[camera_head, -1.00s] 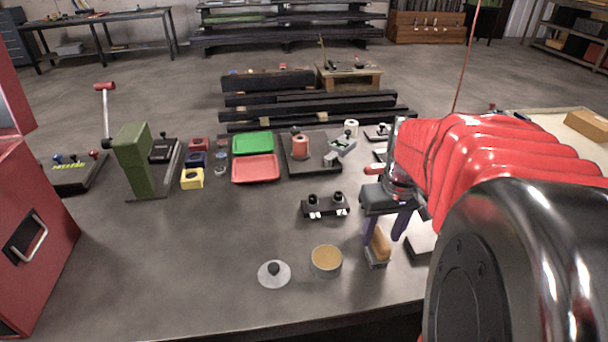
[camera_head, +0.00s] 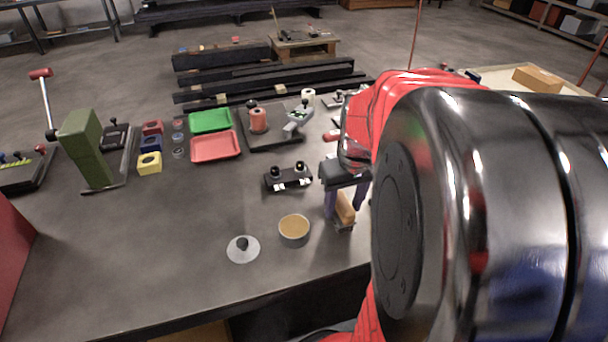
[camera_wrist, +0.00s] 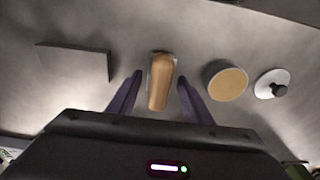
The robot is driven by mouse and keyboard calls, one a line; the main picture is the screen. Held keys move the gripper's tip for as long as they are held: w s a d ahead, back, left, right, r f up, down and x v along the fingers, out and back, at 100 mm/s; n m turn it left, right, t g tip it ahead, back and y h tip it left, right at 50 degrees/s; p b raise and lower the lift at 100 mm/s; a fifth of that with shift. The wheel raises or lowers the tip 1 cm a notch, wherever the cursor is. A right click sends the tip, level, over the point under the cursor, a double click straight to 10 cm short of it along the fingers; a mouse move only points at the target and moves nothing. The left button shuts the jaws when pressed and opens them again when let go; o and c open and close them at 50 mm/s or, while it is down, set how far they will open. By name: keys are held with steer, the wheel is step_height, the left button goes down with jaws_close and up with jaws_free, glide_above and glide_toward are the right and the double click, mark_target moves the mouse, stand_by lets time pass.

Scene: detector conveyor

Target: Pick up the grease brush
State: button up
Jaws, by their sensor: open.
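The grease brush (camera_wrist: 160,84) has a tan wooden handle and a grey base. It lies on the table between the two open purple fingers of my gripper (camera_wrist: 160,92) in the wrist view, with a gap on each side. In the head view the brush (camera_head: 345,210) is at the table's front right, partly hidden by my gripper (camera_head: 345,200), whose fingers reach down around it. A round tin of tan grease (camera_head: 294,231) stands left of the brush, and its lid with a dark knob (camera_head: 243,249) lies further left.
A black fixture with two knobs (camera_head: 288,178) lies behind the tin. A red tray (camera_head: 216,147) and a green tray (camera_head: 210,121) are further back. The table's left front is clear.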

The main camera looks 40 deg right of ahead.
steer(key=shift+f, duration=0.2)
stand_by(0.3)
steer(key=shift+c, duration=0.4)
steer(key=c, duration=0.8)
steer(key=shift+r, duration=0.1)
steer(key=shift+c, duration=0.2)
step_height(320, 180, up, 10)
steer(key=shift+r, duration=0.2)
steer(key=o, duration=0.5)
steer(key=c, duration=0.3)
